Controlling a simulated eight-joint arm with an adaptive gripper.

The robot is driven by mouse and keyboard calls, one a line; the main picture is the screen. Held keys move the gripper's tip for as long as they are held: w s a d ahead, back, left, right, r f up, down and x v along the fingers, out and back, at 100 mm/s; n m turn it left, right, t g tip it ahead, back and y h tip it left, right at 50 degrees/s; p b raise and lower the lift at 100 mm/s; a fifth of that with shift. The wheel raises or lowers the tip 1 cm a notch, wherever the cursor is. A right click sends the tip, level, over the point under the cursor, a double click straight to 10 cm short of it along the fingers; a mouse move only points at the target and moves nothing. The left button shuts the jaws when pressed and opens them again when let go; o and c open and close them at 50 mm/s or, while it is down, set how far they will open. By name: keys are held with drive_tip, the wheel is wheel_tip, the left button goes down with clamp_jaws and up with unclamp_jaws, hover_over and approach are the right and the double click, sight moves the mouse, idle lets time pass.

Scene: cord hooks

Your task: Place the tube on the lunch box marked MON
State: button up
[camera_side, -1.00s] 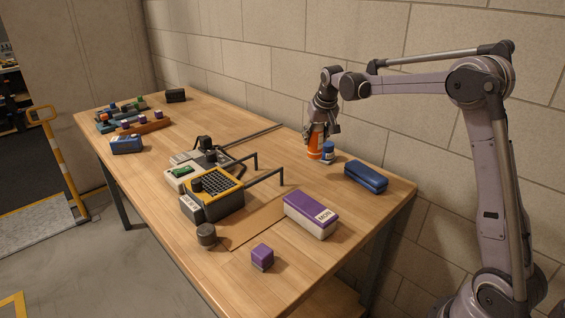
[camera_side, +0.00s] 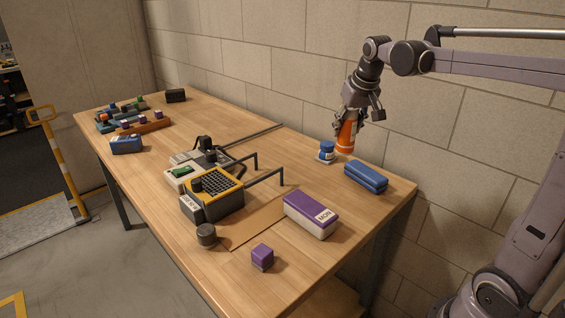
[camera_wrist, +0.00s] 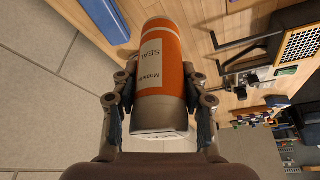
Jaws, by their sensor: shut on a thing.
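The orange tube (camera_side: 346,135) is held by my gripper (camera_side: 350,116) above the back edge of the table. In the wrist view the tube (camera_wrist: 161,70) has a white label with partly readable print and sits between both fingers of my gripper (camera_wrist: 160,98). The purple and white lunch box marked MON (camera_side: 311,214) lies on the table toward the front, apart from the tube. Nothing lies on its lid.
A small blue jar (camera_side: 326,152) stands left of the tube. A purple cube (camera_side: 262,256) sits at the front. The wall is close behind.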

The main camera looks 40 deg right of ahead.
drive_tip(key=s+a+r, duration=0.1)
drive_tip(key=s+a, duration=0.4)
drive_tip(key=s, duration=0.2)
drive_tip(key=shift+w+a+f, duration=1.05)
drive_tip(key=shift+a+f, duration=0.5)
drive_tip(key=shift+f, duration=0.3)
drive_tip(key=shift+w+a+f, duration=1.1)
drive_tip(key=shift+a+f, duration=0.4)
drive_tip(key=shift+f, duration=0.3)
drive_tip(key=shift+w+a+f, duration=1.05)
drive_tip(key=shift+a+f, duration=0.5)
drive_tip(key=shift+f, duration=0.3)
drive_tip(key=o, duration=1.3)
drive_tip(key=shift+f, duration=0.15)
drive_tip(key=shift+o, duration=0.2)
